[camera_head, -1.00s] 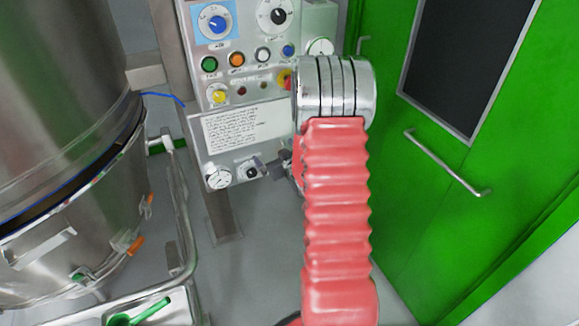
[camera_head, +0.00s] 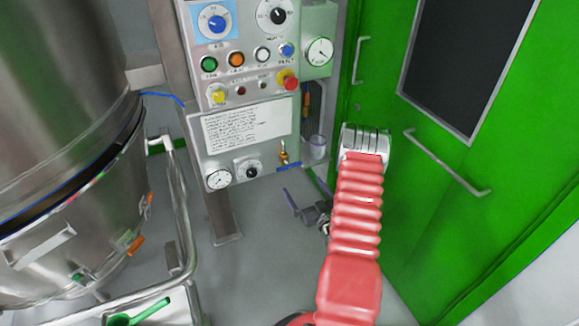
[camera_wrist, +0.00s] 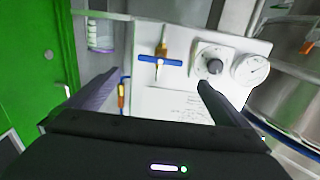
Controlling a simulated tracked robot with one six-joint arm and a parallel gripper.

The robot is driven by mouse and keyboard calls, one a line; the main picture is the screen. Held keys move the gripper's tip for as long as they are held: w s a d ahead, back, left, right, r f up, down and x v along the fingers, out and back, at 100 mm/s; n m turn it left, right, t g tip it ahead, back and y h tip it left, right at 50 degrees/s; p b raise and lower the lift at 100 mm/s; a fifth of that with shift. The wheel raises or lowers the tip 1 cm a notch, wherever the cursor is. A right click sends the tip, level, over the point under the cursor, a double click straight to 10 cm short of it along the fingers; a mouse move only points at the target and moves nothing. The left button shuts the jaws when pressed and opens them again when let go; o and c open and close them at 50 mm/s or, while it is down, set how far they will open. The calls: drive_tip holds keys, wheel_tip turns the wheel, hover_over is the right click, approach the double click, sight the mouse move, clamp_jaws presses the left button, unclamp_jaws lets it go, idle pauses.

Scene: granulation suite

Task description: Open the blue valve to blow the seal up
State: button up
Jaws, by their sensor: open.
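The blue valve has a brass body (camera_head: 284,153) and a blue bar handle (camera_head: 289,167), low on the right side of the control panel. In the wrist view, which is upside down, the blue handle (camera_wrist: 160,61) lies across the brass body (camera_wrist: 162,44). My gripper (camera_head: 306,205) is below and slightly right of the valve in the head view, apart from it. In the wrist view my gripper (camera_wrist: 158,80) is open and empty, with the valve beyond and between its fingers. The seal cannot be made out for certain.
The panel (camera_head: 215,172) also carries a gauge (camera_head: 218,179), a black knob (camera_head: 248,169), buttons and a red emergency stop (camera_head: 288,81). A clear cup (camera_head: 317,147) hangs right of the valve. A steel vessel (camera_head: 60,120) stands left; a green door (camera_head: 455,190) stands right.

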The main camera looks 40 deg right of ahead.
sight(290, 166)
drive_tip(key=shift+w, duration=0.1)
drive_tip(key=x, duration=1.3)
drive_tip(key=shift+w+d, duration=0.15)
drive_tip(key=shift+w, duration=0.15)
drive_tip(key=c, duration=0.9)
